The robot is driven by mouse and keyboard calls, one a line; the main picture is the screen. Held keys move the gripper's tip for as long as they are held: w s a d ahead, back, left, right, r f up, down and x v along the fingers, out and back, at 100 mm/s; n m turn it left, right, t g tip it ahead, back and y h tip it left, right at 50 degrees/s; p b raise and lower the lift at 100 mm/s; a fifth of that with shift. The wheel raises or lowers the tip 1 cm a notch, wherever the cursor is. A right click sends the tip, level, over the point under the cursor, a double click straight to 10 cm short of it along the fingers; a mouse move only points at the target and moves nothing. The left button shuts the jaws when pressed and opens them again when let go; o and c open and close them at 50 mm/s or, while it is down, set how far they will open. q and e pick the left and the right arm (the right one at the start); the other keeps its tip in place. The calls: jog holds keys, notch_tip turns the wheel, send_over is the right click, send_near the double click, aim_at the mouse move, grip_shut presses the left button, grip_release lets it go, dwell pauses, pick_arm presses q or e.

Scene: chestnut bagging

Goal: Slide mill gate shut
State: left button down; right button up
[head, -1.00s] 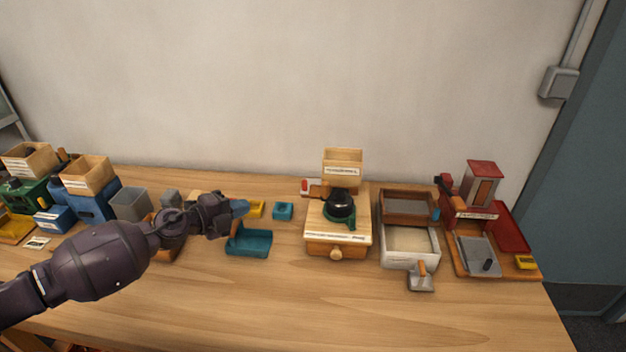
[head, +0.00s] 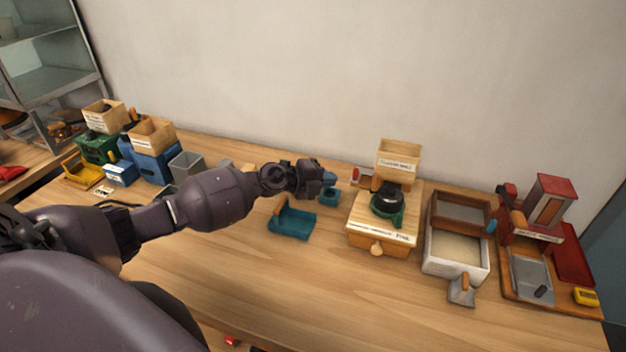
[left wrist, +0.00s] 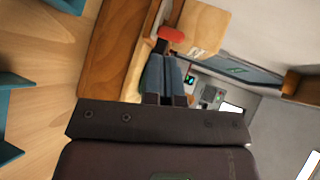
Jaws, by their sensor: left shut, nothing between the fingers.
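The wooden mill (head: 362,222) stands at the middle right of the head view, with a labelled hopper (head: 398,158) above it. Its gate (head: 357,176) sticks out to the left below the hopper, with a red end. In the left wrist view the red gate end (left wrist: 170,34) is just beyond my fingertips. My left gripper (head: 333,179) is shut and empty, to the left of the gate end. Its blue fingers also show in the left wrist view (left wrist: 165,72). I cannot tell whether they touch the red end. My right gripper is not in view.
A white-framed sifter tray (head: 455,270) and a red machine (head: 550,205) stand to the right. Blue and green machines stand at the left. The front table is clear.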

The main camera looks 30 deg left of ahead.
pick_arm(q)
jog(key=x, duration=0.2)
jog(key=r+x, duration=0.1)
jog(key=x, duration=0.1)
jog(key=shift+w+d, duration=0.3)
jog(key=shift+w, duration=0.15)
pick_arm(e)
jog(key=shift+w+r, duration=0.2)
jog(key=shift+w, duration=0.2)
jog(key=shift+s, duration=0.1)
